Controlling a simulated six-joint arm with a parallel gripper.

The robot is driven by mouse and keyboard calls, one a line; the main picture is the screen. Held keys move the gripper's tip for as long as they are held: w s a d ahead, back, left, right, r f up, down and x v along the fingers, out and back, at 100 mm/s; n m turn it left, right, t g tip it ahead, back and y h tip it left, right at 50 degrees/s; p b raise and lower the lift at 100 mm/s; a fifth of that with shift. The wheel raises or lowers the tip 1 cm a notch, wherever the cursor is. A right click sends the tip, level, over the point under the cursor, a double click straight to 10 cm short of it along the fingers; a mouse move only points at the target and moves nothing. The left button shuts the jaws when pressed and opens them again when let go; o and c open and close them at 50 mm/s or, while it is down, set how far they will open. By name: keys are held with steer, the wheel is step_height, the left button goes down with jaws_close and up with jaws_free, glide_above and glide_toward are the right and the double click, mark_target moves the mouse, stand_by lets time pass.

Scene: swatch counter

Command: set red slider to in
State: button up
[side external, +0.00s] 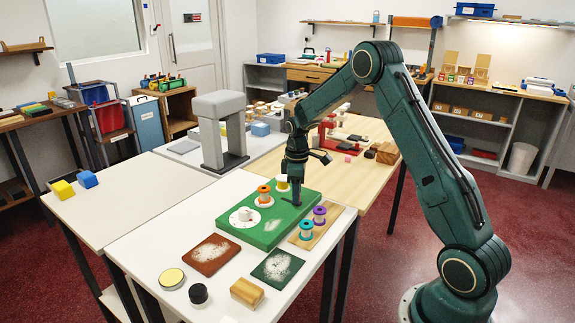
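My gripper (297,201) points down at the right part of the green board (268,238), low over or touching its surface. I cannot tell whether its fingers are open or shut, or whether anything is between them. No red slider can be made out clearly; my gripper and wrist hide part of the board. A white dial (238,221) is on the board's left part. An orange spool (264,191) and a yellow spool (283,182) are also on the board, left of my gripper.
Purple (320,211) and teal (307,226) spools stand on a wooden strip right of the board. Brown (211,253) and dark green (278,268) swatches lie in front. A grey arch (211,135) stands behind. The left table is mostly clear.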

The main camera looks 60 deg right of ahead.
mark_target(284, 199)
jaws_close()
steer(key=shift+w, duration=0.15)
steer(key=shift+w+r, duration=0.1)
steer(key=shift+w, duration=2.05)
steer(key=shift+c, duration=0.8)
jaws_free()
steer(key=shift+w, duration=0.1)
steer(key=shift+o, duration=0.8)
